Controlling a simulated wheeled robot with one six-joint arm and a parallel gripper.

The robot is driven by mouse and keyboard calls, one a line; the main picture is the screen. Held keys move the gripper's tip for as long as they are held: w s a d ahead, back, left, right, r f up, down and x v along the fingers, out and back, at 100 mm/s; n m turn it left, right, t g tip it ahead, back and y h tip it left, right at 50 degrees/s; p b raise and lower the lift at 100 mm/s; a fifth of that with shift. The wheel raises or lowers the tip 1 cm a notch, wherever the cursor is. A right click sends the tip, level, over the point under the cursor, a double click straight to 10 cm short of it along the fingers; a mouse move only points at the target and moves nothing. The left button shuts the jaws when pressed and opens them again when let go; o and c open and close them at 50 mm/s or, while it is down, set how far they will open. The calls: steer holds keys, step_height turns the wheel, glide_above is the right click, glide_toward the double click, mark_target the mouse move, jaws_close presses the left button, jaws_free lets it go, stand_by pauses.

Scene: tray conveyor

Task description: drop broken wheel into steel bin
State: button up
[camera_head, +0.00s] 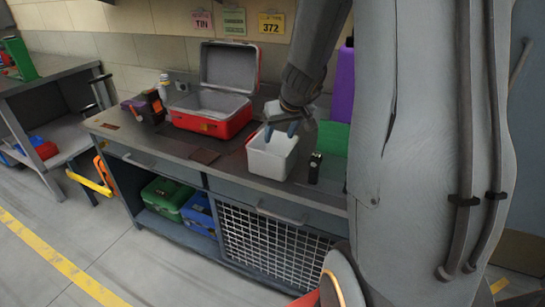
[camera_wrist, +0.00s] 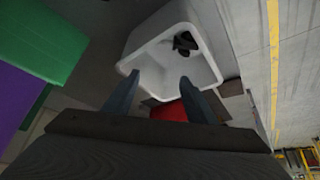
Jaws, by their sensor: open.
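A pale open-topped bin (camera_head: 271,161) stands on the workbench, and it also shows in the wrist view (camera_wrist: 133,42). It looks whitish, and I cannot confirm that it is steel. A small black piece (camera_wrist: 185,42) lies inside it in the wrist view, against an inner wall. It may be the broken wheel, but its shape is too small to be sure. My gripper (camera_head: 280,130) is above the bin's opening, pointing down. Its two fingers (camera_wrist: 160,78) are apart with nothing between them. The bin's inside is hidden in the head view.
A red case (camera_head: 212,126) with its lid up stands left of the bin. A small black object (camera_head: 314,168) and a green block (camera_head: 333,138) are at its right, with a purple item (camera_head: 344,85) behind. Crates sit on the shelf below.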

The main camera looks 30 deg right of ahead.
steer(key=p+v, duration=0.1)
steer(key=v, duration=0.6)
steer(key=shift+p, duration=0.35)
steer(key=s+a+f+g, duration=0.2)
steer(key=s+a+f, duration=0.1)
steer(key=s+a, duration=0.5)
steer(key=s+a+f+n+g, duration=0.1)
steer(key=s+a+f+g, duration=0.2)
steer(key=s+a, duration=0.5)
steer(key=s, duration=0.3)
steer(key=shift+a+f+y, duration=0.2)
steer(key=shift+a+y, duration=0.15)
steer(key=shift+y, duration=0.05)
steer(key=shift+d, duration=0.15)
